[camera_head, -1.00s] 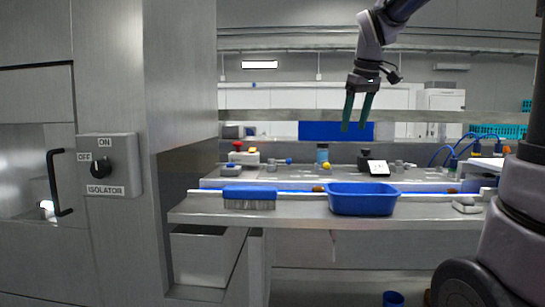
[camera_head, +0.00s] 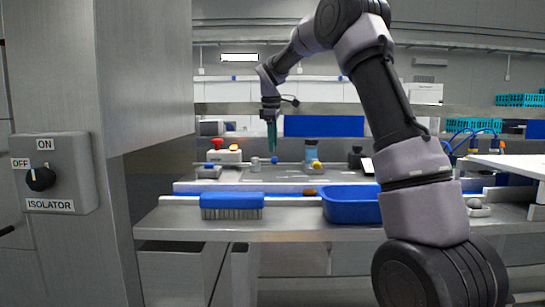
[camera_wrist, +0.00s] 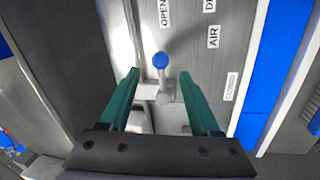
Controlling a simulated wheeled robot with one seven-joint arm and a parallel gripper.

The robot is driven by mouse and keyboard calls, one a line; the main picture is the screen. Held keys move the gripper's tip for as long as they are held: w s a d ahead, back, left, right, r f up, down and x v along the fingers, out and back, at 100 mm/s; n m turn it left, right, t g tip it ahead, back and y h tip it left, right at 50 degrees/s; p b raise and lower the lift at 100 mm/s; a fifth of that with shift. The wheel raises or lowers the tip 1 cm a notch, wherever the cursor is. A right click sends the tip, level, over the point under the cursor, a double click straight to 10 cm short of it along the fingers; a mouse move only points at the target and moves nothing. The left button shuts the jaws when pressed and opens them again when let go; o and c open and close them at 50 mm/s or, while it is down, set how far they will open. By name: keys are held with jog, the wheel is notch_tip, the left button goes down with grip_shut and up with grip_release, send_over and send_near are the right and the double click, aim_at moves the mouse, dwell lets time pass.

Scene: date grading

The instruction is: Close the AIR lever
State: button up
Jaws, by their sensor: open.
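The AIR lever shows in the wrist view as a blue round knob (camera_wrist: 161,60) on a pale metal stem, beside a plate with the words OPEN and AIR and a smaller, hard-to-read label. In the head view a small blue knob (camera_head: 274,160) stands on the far bench, below my gripper (camera_head: 271,136). In the wrist view my gripper (camera_wrist: 159,76) is open, with its two green fingers on either side of the lever's line. The knob lies just beyond the fingertips, between them in the picture. I cannot tell the height gap.
A yellow knob (camera_head: 316,165) stands to the right of the blue one. A red button box (camera_head: 222,152) is to the left. A blue brush (camera_head: 231,203) and a blue tub (camera_head: 350,206) lie on the near ledge. An isolator switch (camera_head: 42,178) is at far left.

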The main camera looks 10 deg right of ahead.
jog(key=f, duration=0.3)
jog(key=w+f, duration=0.1)
jog(key=f, duration=0.1)
jog(key=shift+d+f, duration=0.1)
jog(key=shift+d, duration=0.15)
grip_shut()
dwell(1.2)
